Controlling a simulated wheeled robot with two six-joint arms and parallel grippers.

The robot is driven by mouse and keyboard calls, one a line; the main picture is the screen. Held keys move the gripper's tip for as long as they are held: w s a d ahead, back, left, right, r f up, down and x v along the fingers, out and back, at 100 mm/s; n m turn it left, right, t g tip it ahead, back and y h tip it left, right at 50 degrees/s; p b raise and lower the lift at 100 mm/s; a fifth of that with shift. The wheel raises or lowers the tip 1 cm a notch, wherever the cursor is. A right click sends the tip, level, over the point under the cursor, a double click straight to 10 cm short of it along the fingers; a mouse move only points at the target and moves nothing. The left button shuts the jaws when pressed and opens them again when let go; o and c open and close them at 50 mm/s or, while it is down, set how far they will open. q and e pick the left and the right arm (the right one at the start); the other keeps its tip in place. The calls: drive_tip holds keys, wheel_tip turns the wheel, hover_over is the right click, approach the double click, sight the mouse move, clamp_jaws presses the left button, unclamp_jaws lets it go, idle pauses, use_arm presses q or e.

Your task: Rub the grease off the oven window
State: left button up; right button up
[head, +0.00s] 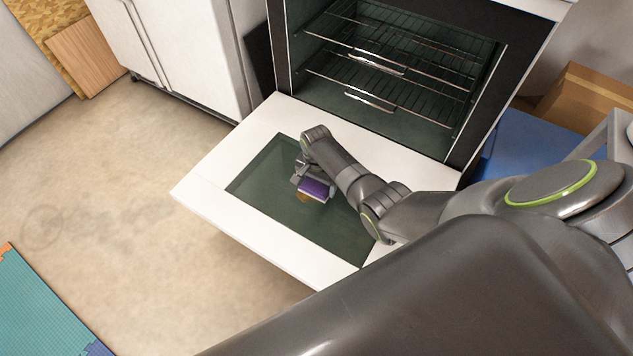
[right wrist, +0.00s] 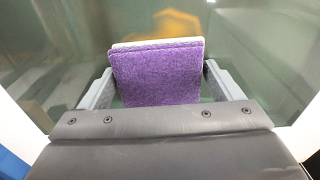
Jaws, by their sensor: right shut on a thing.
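The oven door is folded down flat, with a white frame (head: 215,193) around a dark green glass window (head: 262,185). My right gripper (head: 314,188) is over the window, shut on a purple sponge (head: 316,190) with a pale layer. In the right wrist view the purple sponge (right wrist: 158,75) sits between the two grey fingers (right wrist: 158,88). A yellow-brown grease patch (head: 303,197) shows on the glass beside the sponge, and it also shows in the right wrist view (right wrist: 178,24) beyond the sponge. I cannot tell whether the sponge touches the glass. My left gripper is not in view.
The open oven cavity with wire racks (head: 400,62) stands behind the door. White cabinets (head: 185,50) are at the left and a cardboard box (head: 590,95) at the right. A teal mat (head: 40,310) lies on the otherwise clear floor at front left.

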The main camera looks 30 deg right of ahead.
drive_tip(key=shift+f, duration=0.6)
idle(2.0)
drive_tip(key=shift+s+p, duration=0.1)
drive_tip(key=shift+p, duration=0.25)
